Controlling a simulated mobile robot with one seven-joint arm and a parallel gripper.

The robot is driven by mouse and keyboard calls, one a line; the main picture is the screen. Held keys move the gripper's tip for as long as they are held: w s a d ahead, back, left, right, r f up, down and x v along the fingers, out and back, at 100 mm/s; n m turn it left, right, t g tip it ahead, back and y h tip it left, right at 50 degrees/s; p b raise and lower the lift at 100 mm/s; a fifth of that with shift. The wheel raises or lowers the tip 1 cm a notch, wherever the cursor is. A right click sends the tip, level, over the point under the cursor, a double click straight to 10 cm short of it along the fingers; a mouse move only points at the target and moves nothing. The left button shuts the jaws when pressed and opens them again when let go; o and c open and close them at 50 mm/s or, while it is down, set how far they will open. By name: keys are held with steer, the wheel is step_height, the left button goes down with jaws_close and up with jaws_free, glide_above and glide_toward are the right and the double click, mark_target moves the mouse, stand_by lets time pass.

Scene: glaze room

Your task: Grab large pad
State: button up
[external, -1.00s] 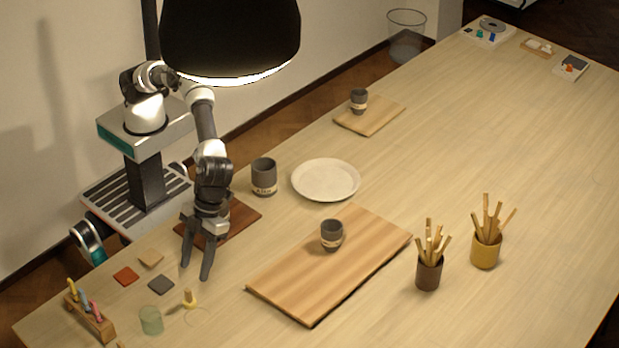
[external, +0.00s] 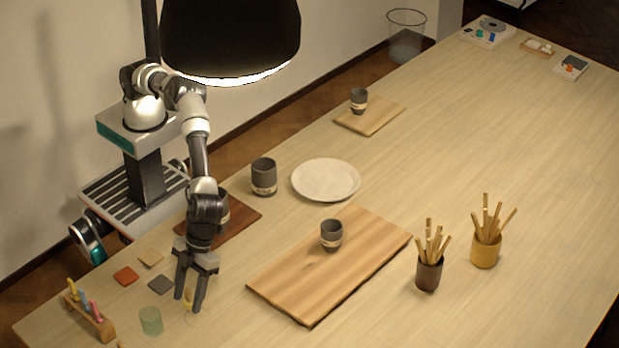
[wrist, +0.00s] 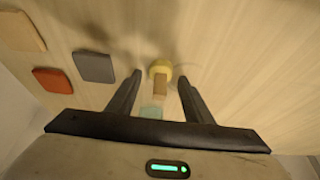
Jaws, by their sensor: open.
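In the external view the yellow pad (external: 188,296) is mostly hidden behind my fingers. My gripper (external: 189,303) is open, pointing down over it, one finger on each side. In the wrist view my gripper (wrist: 159,78) holds nothing, and I cannot tell whether a finger touches the handle.
Grey (external: 160,284), red (external: 125,275) and tan (external: 151,257) square tiles lie nearby. A wooden holder with coloured tools (external: 90,316) is farther left. A large wooden board (external: 290,290) lies to the right.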

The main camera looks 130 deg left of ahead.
steer(key=c, duration=1.1)
